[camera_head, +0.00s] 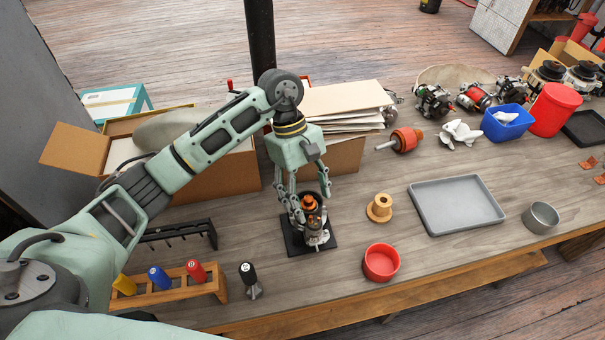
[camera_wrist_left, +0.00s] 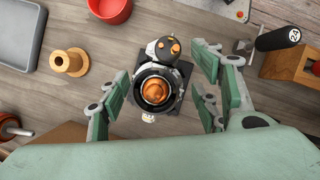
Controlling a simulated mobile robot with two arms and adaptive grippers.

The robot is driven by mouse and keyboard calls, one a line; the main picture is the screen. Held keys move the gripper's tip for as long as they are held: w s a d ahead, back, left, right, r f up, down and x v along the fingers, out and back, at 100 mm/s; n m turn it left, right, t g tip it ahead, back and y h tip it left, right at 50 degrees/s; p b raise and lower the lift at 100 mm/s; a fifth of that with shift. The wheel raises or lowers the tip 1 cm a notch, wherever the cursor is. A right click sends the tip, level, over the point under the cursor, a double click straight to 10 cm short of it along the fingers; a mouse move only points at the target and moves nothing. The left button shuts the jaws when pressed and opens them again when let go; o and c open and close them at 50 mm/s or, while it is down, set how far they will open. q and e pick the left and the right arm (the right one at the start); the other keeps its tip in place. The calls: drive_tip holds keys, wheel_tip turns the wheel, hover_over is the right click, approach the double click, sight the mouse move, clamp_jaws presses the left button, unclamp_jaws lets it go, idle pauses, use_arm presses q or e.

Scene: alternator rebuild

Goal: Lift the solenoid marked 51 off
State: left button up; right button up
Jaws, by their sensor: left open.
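A grey solenoid with orange terminals (camera_wrist_left: 163,48) sits against the side of a round housing with a copper-coloured core (camera_wrist_left: 155,91). In the head view the solenoid seems to be the silver part (camera_head: 317,238) on the front side of that assembly. The assembly stands on a black base plate (camera_head: 293,243). My right gripper is not in view.
A wooden rack with coloured handles (camera_head: 170,291) and a black-handled tool (camera_head: 248,274) stand to the left. Cardboard boxes (camera_head: 215,178) stand behind.

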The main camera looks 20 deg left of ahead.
sight(316, 219)
use_arm(q)
drive_tip(key=shift+s, duration=0.1)
drive_tip(key=s+d+f+p, duration=0.2)
drive_tip(key=f, duration=0.1)
drive_tip(key=shift+s+d+f, duration=0.15)
drive_tip(key=shift+d+f, duration=0.15)
wheel_tip(316, 219, down, 2)
drive_tip(key=shift+d+f+p, duration=0.1)
drive_tip(key=shift+p, duration=0.2)
drive_tip(key=shift+s+d+f, duration=0.1)
drive_tip(key=shift+d+f, duration=0.1)
drive_tip(key=shift+f, duration=0.15)
drive_tip(key=c, duration=1.1)
clamp_jaws()
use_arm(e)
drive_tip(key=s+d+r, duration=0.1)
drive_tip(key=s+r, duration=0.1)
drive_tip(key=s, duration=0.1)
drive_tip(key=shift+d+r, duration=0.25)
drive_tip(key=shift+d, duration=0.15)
use_arm(q)
drive_tip(key=shift+r, duration=0.1)
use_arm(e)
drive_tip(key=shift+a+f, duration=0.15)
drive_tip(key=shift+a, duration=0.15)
